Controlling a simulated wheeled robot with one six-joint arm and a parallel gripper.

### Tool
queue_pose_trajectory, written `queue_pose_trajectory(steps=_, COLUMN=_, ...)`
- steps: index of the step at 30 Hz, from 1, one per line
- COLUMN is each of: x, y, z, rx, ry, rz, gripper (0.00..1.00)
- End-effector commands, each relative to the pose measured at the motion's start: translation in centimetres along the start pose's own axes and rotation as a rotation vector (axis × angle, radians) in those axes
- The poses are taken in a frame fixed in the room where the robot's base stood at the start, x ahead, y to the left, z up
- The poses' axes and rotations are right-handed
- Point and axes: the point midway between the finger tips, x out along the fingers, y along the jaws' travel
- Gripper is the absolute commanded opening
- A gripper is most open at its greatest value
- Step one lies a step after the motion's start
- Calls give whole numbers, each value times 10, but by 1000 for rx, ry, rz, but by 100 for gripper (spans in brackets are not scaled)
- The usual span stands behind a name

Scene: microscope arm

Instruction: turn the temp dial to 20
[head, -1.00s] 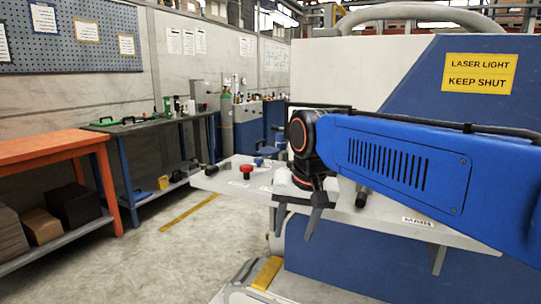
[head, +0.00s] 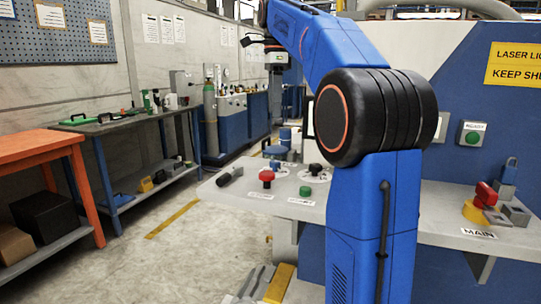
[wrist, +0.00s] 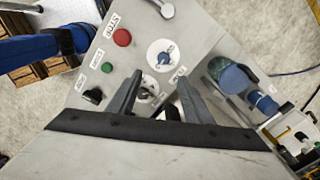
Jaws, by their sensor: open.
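Two round dials on white discs show on the panel in the wrist view: one with a blue knob (wrist: 163,54), and one with a dark knob (wrist: 147,93) partly hidden by the left finger. Their labels are too small to read, so I cannot tell which is the temp dial. My gripper (wrist: 160,74) is open above the panel, fingers apart, nothing visible between them held. The blue-knob dial lies just beyond the fingertips; the dark one lies beside the left finger. In the head view a black knob (head: 315,170) on a white disc stands on the panel.
A red stop button (wrist: 122,37) and green button (wrist: 107,67) sit left of the dials. A blue fitting (wrist: 235,78) sits at right.

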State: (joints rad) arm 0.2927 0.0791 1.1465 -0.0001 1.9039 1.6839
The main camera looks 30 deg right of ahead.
Motion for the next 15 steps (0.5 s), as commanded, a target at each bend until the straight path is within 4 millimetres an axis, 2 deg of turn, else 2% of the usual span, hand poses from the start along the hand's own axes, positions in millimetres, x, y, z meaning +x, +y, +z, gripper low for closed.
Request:
queue_pose_trajectory(steps=7, x=0, y=-9, z=-4, rx=69, ry=2, rz=14, gripper=46)
queue_pose_trajectory(steps=11, x=14, y=-9, z=-4, rx=68, ry=2, rz=15, gripper=46)
queue_pose_trajectory(steps=15, x=37, y=-8, z=-4, rx=67, ry=2, rz=15, gripper=46)
